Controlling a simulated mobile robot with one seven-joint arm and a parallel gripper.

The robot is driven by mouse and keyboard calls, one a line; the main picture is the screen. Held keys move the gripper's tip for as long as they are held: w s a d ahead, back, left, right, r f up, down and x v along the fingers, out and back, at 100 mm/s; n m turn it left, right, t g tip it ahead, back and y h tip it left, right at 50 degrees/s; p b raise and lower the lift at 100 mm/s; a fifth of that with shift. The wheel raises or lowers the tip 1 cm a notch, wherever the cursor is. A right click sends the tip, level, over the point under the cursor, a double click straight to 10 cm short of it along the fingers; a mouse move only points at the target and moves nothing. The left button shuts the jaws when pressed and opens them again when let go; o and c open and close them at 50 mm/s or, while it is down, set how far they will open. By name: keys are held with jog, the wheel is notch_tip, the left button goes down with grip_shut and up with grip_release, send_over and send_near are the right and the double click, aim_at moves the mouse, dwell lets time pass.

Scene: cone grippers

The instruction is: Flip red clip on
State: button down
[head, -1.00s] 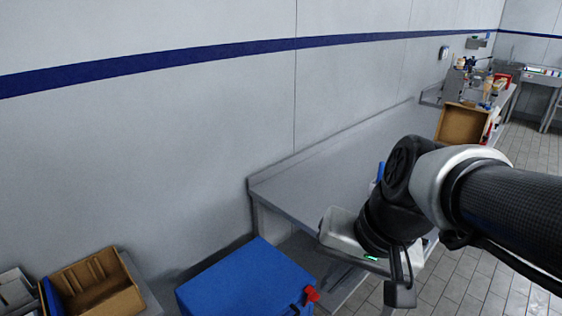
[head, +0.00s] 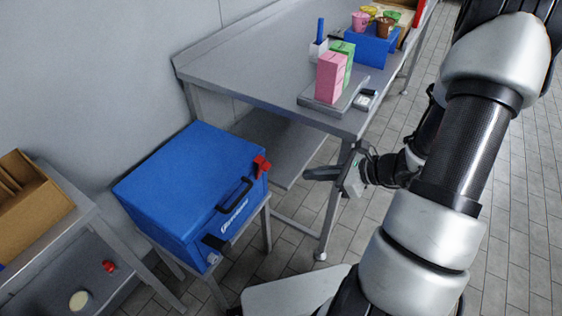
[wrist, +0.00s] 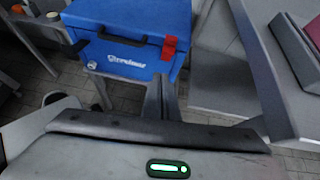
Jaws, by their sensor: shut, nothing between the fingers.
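A blue box (head: 165,180) with a black handle stands on a small metal stand against the wall in the head view. A red clip (head: 262,166) sits at the right end of its front, near the lid's edge. In the wrist view the red clip (wrist: 170,46) is on the right of the box's front (wrist: 120,55), beside the handle. My gripper (head: 308,174) is shut and empty, to the right of the clip and apart from it. In the wrist view my gripper's fingers (wrist: 161,82) are together, below the clip in the picture.
A metal table (head: 235,70) stands behind and to the right, carrying a pink carton (head: 331,78), a green carton (head: 346,58) and a blue bin (head: 370,48). A brown box (head: 30,205) is on a table at left. Floor (head: 290,235) between stand and table legs is open.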

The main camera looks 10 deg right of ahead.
jog(key=d+f, duration=0.1)
jog(key=f, duration=0.1)
jog(key=m+b, duration=0.1)
jog(key=b, duration=0.2)
send_near(264, 165)
jog(key=shift+w+a+f, duration=0.95)
jog(key=shift+a+f, duration=0.25)
jog(key=shift+f, duration=1.15)
jog(key=shift+t, duration=0.3)
jog(key=shift+w+a+r+g+h+p, duration=0.15)
jog(key=shift+a+r+g+h+p, duration=0.1)
jog(key=shift+r+p, duration=0.25)
jog(key=shift+w+a+r+g+h+p, duration=0.15)
jog(key=shift+r+h+p, duration=0.1)
jog(key=shift+p, duration=0.45)
jog(key=shift+w+a+r, duration=0.1)
jog(key=shift+w+a, duration=0.3)
jog(key=shift+w, duration=0.1)
